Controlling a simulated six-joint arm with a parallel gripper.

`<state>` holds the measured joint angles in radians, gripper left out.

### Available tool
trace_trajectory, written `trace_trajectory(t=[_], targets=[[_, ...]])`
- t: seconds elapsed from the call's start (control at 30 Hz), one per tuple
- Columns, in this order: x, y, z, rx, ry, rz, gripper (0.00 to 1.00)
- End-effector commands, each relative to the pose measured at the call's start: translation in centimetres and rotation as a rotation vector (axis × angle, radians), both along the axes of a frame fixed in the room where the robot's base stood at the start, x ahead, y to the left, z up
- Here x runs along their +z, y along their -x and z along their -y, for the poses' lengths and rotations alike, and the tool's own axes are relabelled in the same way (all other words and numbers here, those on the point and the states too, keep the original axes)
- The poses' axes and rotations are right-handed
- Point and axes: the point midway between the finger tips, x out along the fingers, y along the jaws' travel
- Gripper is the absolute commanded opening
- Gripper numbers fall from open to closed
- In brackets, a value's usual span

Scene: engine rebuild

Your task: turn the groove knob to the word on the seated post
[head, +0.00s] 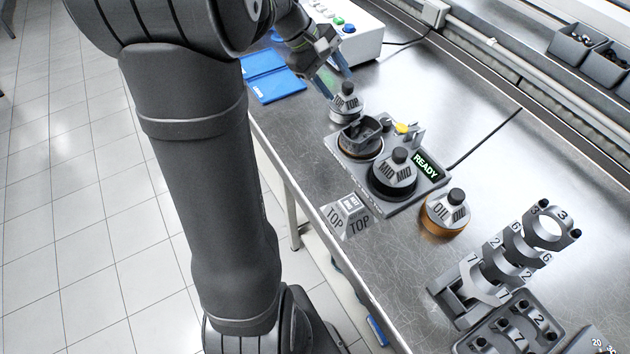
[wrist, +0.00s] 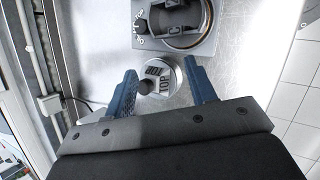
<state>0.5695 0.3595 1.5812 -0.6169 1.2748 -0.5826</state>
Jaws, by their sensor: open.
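The gauge fixture (head: 336,141) is a grey block on the steel bench. A grey post marked MID (head: 395,172) with a black top sits in its near round seat. A dark holder (head: 361,136) fills the other seat.
A post marked OIL (head: 446,211) with an amber base stands right of the fixture. A READY display (head: 426,165) glows green. A TOP-marked plate (head: 347,216) lies near the front edge. Numbered metal caps (head: 510,250) stand at right. Blue trays (head: 275,82) lie behind my arm.

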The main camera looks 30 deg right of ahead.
Motion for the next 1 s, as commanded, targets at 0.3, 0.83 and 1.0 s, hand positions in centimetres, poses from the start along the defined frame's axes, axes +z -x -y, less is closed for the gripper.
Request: trace_trajectory(t=[0.3,0.83,1.0], targets=[[-0.6,-2.0,-4.2,0.438,0.064,-0.231,0.51],[-1.2,-5.1,-11.0,1.085,0.195,-0.627,0.51],[-2.6,-5.2,-9.1,1.113,0.200,-0.654,0.51]])
